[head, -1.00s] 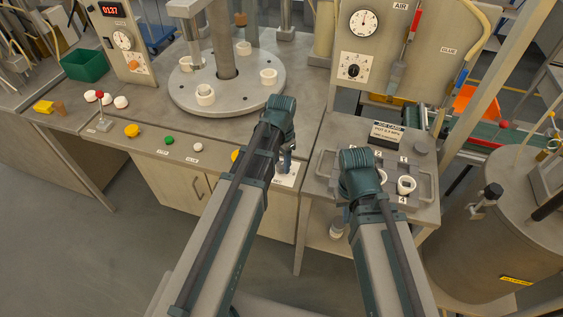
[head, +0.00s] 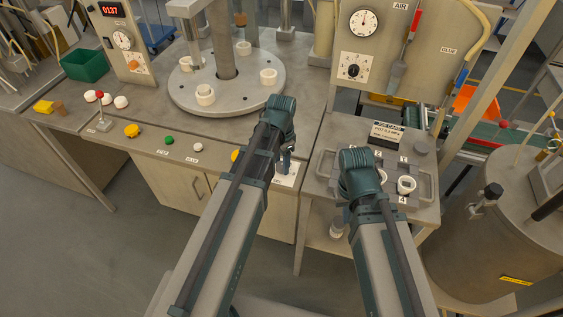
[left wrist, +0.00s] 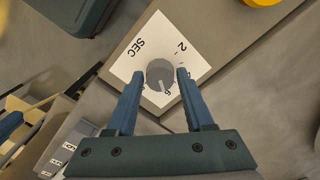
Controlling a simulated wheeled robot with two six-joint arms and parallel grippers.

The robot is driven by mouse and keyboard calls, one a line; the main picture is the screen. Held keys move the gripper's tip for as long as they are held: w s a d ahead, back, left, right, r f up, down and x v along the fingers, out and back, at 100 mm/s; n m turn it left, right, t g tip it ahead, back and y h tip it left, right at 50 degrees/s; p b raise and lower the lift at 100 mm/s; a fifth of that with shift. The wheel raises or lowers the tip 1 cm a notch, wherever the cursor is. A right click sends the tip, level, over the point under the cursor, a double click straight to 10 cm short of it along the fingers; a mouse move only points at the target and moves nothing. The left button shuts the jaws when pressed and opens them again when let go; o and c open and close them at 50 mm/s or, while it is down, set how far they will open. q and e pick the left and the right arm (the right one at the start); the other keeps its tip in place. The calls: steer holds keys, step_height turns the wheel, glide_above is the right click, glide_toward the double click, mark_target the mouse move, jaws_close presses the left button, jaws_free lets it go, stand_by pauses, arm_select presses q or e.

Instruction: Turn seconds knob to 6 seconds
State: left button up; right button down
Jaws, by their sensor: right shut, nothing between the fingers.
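The seconds knob (left wrist: 160,75) is a grey round knob on a white dial plate (left wrist: 141,50) marked SEC, with a 2 and a 6 legible, in the left wrist view. Its pointer line faces the 6 side. My left gripper (left wrist: 160,77) is open, with one finger on each side of the knob and a small gap showing on both sides. In the head view the left gripper (head: 287,162) points down over the plate (head: 288,180), and hides the knob. My right arm's wrist (head: 360,170) is over the right-hand bench; its fingers are mostly hidden behind it.
A round turntable (head: 226,100) with white sockets stands behind the left gripper. A yellow button (head: 236,155) is just left of the plate. A tray (head: 425,180) with numbered places lies under the right arm. Green (head: 168,140) and white (head: 198,147) buttons line the bench front.

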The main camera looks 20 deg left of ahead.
mark_target(281, 164)
arm_select(q)
steer(key=o, duration=0.3)
steer(key=shift+r, duration=0.1)
step_height(281, 164, up, 14)
steer(key=p, duration=1.3)
steer(key=shift+f+p, duration=0.2)
steer(key=shift+p, duration=0.2)
steer(key=s+d+f+n+y+b, duration=0.1)
steer(key=s+d+n, duration=0.3)
steer(key=s+d, duration=0.6)
steer(key=s+f+b, duration=0.1)
steer(key=s, duration=0.2)
steer(key=shift+s+d+n, duration=0.25)
steer(key=shift+s+n, duration=0.15)
